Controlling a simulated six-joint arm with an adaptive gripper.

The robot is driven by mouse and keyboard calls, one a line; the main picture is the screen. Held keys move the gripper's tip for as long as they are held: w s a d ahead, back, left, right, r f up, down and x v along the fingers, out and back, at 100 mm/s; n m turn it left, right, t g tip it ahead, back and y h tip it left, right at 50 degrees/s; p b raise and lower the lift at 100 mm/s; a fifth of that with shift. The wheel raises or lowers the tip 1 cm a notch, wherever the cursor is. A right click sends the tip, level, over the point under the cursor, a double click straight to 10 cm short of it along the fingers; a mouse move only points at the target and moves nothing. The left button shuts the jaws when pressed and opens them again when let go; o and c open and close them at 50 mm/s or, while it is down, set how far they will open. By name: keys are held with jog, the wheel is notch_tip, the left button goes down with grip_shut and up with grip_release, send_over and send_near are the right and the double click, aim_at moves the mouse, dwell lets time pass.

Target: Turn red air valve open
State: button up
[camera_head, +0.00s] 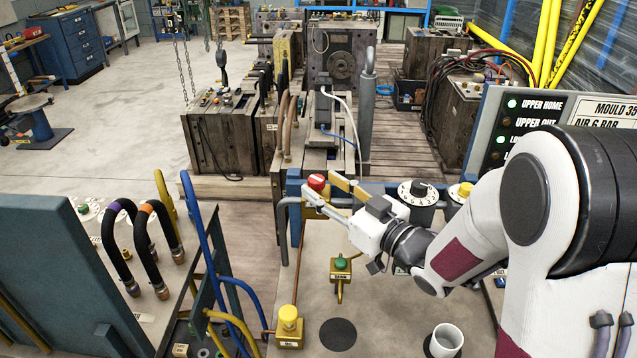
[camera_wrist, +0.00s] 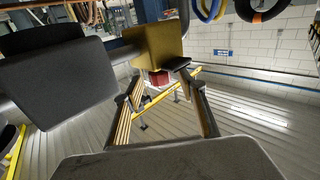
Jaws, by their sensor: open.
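The red air valve (camera_head: 317,182) shows as a red knob at the middle of the head view, on the far side of the bench. My gripper (camera_head: 321,189) reaches to it from the right, its fingers spread and the red knob at their tips. In the wrist view the fingers of my gripper (camera_wrist: 160,82) stand open, with a small red part (camera_wrist: 158,77) of the valve between and beyond the tips. A gripper part hides its upper side. I cannot tell whether either finger touches it, nor how the valve is turned.
On the bench stand a green button on a yellow box (camera_head: 341,268), a yellow-capped box (camera_head: 289,326), a white cup (camera_head: 446,340) and a black dial (camera_head: 412,191). A blue rail (camera_head: 208,260) stands left. A panel with indicator lamps (camera_head: 512,122) is behind my arm.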

aim_at(320, 185)
jog(key=v, duration=0.8)
jog(key=shift+s+d, duration=0.25)
jog(key=shift+s, duration=0.1)
jog(key=s+a+r, duration=0.1)
jog(key=s+a, duration=0.1)
jog(key=a, duration=0.7)
jog(key=w+d+m+t+h, duration=0.1)
jog(key=w+d+m+h, duration=0.1)
jog(key=w+d+m+t+h, duration=0.1)
jog(key=d+m+t+h, duration=0.1)
jog(key=shift+w+d+f+h, duration=0.1)
jog(key=shift+w+f+h, duration=0.1)
jog(key=shift+w+h, duration=0.2)
jog(key=shift+w, duration=0.1)
jog(key=shift+x, duration=3.8)
